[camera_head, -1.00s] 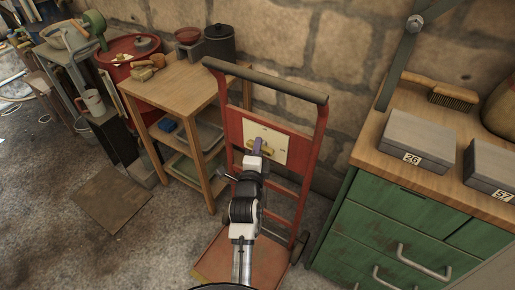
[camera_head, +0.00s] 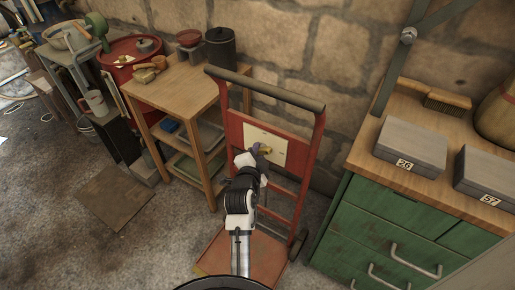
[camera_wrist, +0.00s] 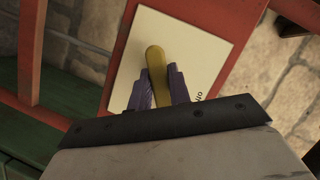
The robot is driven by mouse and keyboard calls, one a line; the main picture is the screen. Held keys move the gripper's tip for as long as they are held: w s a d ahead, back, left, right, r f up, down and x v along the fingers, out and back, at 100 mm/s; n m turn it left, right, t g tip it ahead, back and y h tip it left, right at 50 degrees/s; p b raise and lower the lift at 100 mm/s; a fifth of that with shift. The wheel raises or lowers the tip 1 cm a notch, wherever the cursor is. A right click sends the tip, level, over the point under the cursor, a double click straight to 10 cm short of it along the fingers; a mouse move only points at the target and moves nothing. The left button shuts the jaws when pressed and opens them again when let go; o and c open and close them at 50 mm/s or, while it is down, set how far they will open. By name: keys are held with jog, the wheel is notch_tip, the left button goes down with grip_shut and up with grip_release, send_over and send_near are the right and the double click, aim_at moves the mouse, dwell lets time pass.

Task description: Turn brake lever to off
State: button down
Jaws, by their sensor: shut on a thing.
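The brake lever (camera_wrist: 156,66) is a yellow handle on a cream plate (camera_wrist: 190,45). The plate is fixed to a red hand truck (camera_head: 312,150). In the wrist view the lever points up and slightly left, between the two purple fingers of my gripper (camera_wrist: 158,88), which is shut on it. Dark lettering, partly hidden by a finger, shows at the plate's right; it seems to read "off" or "on". In the head view my gripper (camera_head: 256,149) is at the plate and the lever (camera_head: 265,149) shows just beside it.
A wooden shelf table (camera_head: 190,80) stands left of the hand truck. A green drawer cabinet (camera_head: 385,225) with grey boxes (camera_head: 412,145) on its wooden top stands to the right. A stone wall is close behind. The floor at front left is mostly clear.

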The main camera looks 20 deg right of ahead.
jog(key=n+g+p, duration=0.2)
jog(key=n, duration=0.2)
jog(key=shift+h, duration=0.4)
jog(key=n+g, duration=0.1)
jog(key=n, duration=0.1)
jog(key=n+g+h+p, duration=0.1)
jog(key=shift+s+d+n+g+h, duration=0.1)
jog(key=shift+n+g+h, duration=0.2)
jog(key=shift+n, duration=0.1)
jog(key=c, duration=1.3)
grip_release()
jog(key=shift+f, duration=0.1)
jog(key=b+v, duration=0.3)
jog(key=v, duration=1)
jog(key=shift+s+a+r, duration=0.2)
jog(key=shift+a+r, duration=0.05)
jog(key=shift+a, duration=0.05)
